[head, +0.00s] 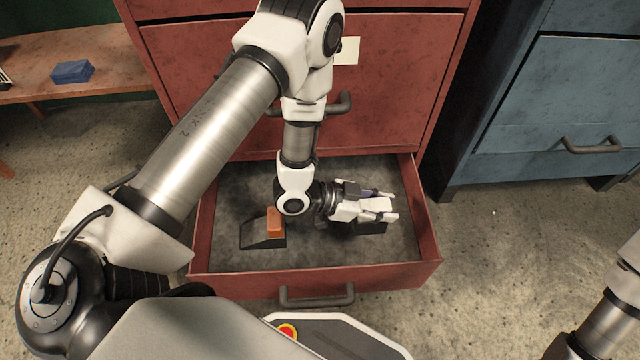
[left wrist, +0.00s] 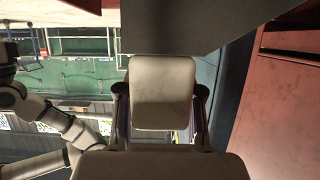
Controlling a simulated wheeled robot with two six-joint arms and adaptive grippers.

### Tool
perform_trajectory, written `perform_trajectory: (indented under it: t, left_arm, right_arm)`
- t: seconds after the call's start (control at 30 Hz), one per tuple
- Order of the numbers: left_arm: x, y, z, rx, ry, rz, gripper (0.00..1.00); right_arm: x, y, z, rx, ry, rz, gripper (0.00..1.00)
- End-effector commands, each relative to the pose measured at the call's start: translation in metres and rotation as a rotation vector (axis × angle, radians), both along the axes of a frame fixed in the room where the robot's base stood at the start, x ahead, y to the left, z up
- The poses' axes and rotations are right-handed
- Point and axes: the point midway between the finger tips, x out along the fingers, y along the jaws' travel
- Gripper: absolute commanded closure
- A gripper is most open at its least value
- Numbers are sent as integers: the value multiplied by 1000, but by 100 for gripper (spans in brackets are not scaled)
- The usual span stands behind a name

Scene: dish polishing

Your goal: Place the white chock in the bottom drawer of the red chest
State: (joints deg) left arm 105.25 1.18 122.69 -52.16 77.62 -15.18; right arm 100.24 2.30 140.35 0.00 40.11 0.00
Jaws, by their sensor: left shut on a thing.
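The red chest (head: 400,60) stands at the back centre with its bottom drawer (head: 320,278) pulled open. My left gripper (head: 378,204) is inside the outline of that drawer in the head view, toward its right half. It is shut on the white chock (head: 376,204). In the left wrist view the chock (left wrist: 163,92) sits as a pale block between the two fingers. The gap between the chock and the drawer floor is hard to judge. My right gripper is out of view.
A dark wedge (head: 258,236) and an orange block (head: 275,221) are in the drawer's left part. Another dark piece (head: 373,228) shows below my left gripper. A blue cabinet (head: 560,100) stands at the right. A wooden bench (head: 110,75) with a blue block (head: 72,72) is at the left.

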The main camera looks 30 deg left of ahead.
Motion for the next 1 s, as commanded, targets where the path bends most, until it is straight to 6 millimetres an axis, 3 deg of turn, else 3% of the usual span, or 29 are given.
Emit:
perform_trajectory:
  t: [0.17,0.7,1.0]
  left_arm:
    - [-1,-1,-5,0,-1,-14,100]
    - [-1,-1,-100,-2,-1,-12,100]
    - [-1,-1,-102,-1,0,-12,100]
  right_arm:
    - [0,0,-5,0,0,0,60]
    - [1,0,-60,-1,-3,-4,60]
    - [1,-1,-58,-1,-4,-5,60]
